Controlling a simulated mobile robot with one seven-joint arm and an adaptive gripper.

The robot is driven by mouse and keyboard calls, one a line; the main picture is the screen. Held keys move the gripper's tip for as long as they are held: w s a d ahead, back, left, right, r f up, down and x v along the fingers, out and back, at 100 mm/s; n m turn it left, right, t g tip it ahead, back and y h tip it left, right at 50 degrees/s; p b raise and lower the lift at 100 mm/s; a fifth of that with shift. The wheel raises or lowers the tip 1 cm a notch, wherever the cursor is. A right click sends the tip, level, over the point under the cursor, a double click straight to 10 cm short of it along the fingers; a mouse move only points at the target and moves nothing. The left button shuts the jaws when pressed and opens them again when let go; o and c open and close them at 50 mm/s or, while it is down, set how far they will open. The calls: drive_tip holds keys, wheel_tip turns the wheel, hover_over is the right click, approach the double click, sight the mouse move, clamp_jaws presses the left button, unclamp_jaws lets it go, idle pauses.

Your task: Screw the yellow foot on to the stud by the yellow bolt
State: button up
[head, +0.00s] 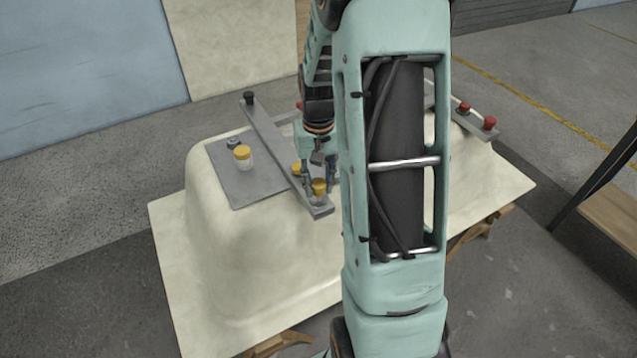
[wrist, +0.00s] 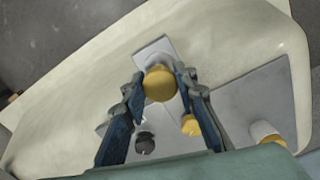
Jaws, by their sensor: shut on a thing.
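My gripper (head: 319,186) is shut on a yellow foot (head: 319,185), which stands over the near end of a grey bar (head: 269,137) on the upturned tub. In the wrist view the yellow foot (wrist: 160,84) sits between both fingertips, above the bar's end (wrist: 152,50). The stud is hidden under the foot, and I cannot tell how far the foot is down on it. The yellow bolt (head: 298,169) is on the bar just behind the foot; it also shows in the wrist view (wrist: 190,124).
Another yellow-capped foot (head: 243,154) with a pale body stands on a grey plate (head: 250,188), near a small grey part (head: 234,142). A black foot (head: 249,98) is at the bar's far end. Red feet (head: 489,123) stand on another bar. My arm hides the tub's middle.

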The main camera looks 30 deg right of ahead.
sight(318, 183)
drive_tip(key=shift+f+b, duration=0.8)
drive_tip(key=shift+f, duration=0.4)
drive_tip(key=o, duration=1.2)
drive_tip(key=shift+r, duration=0.1)
wheel_tip(318, 183, up, 12)
drive_tip(key=shift+f, duration=0.1)
drive_tip(key=shift+a, duration=0.1)
